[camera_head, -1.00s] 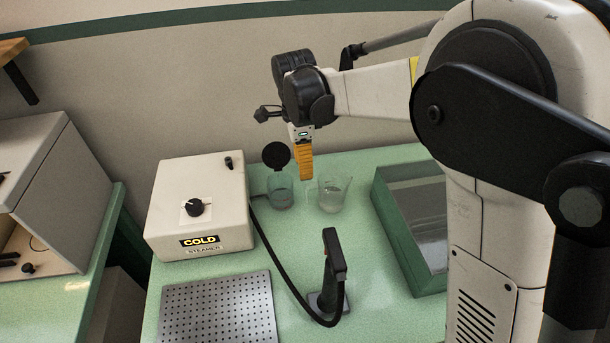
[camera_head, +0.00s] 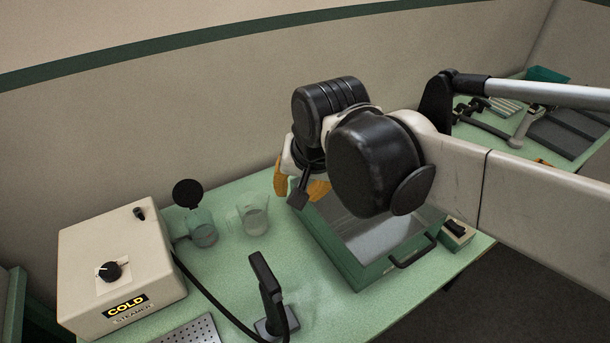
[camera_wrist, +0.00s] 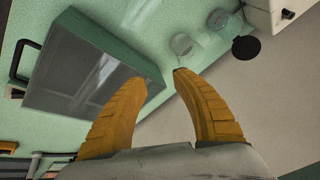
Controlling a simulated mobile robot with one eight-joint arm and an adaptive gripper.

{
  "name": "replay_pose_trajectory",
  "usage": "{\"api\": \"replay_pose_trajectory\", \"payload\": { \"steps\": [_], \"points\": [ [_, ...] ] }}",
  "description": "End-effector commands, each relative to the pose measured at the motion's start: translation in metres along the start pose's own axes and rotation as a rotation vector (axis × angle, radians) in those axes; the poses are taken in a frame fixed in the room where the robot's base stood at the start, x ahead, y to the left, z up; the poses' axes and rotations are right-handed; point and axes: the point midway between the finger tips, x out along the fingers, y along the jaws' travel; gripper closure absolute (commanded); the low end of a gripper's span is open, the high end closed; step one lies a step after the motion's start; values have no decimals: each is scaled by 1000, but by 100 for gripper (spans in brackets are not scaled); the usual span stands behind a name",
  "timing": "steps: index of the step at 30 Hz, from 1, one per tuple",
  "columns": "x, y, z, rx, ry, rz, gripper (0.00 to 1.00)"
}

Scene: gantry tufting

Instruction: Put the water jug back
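The clear water jug (camera_head: 254,216), with a handle and some water in it, stands upright on the green bench against the back wall. It also shows in the wrist view (camera_wrist: 182,44). To its left is a clear round vessel (camera_head: 202,232) with a raised black lid (camera_head: 187,193), beside the steamer. My gripper (camera_head: 298,190) has orange fingers and is to the right of the jug, above the left back part of the green-framed tray. In the wrist view the fingers (camera_wrist: 162,76) are apart with nothing between them. The jug is beyond the fingertips, not touched.
The white steamer box (camera_head: 118,262) marked COLD stands at left. A black steam handpiece (camera_head: 268,292) stands upright in front of the jug, its hose running to the steamer. A green-framed tray (camera_head: 362,277) with a handle and a small switch box (camera_head: 456,234) are at right.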

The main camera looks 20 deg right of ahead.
Motion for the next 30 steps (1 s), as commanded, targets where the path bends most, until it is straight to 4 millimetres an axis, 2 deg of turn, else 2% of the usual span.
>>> {"api": "replay_pose_trajectory", "payload": {
  "steps": [1,3,9,13,30],
  "points": [
    [-4,17,12,-67,34,-9,67],
    [-8,34,23,-176,82,-18,67],
    [-8,62,44,-378,176,-14,67],
    [-7,68,48,-422,195,-10,67],
    [-7,67,48,-426,195,-10,67]
  ]
}}
